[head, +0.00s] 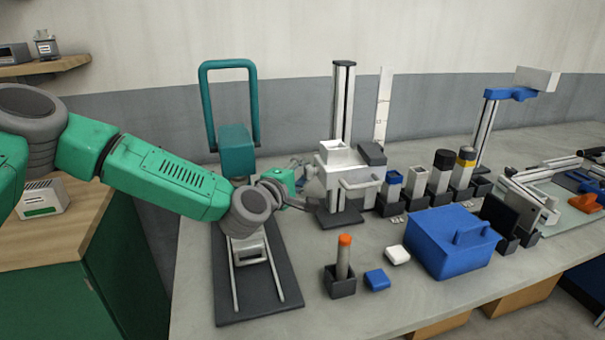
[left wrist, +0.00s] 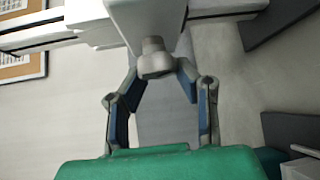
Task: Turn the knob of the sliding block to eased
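The sliding block (head: 345,162) is a white block on an upright dark-and-silver column (head: 343,100), right of my left gripper in the head view. In the left wrist view, the block's grey knob (left wrist: 156,60) faces my gripper. My left gripper (head: 298,190) reaches in from the left beside the block. In the wrist view, the fingers of my left gripper (left wrist: 158,85) are spread, with their tips on either side of the knob. I cannot tell whether they touch it. Any setting marks are not readable. My right gripper does not show.
A teal press-like device with a tall handle (head: 204,100) stands on a dark base behind my arm. An orange-capped rod in a holder (head: 344,265), a blue box (head: 450,243) and several canisters (head: 440,172) stand to the right.

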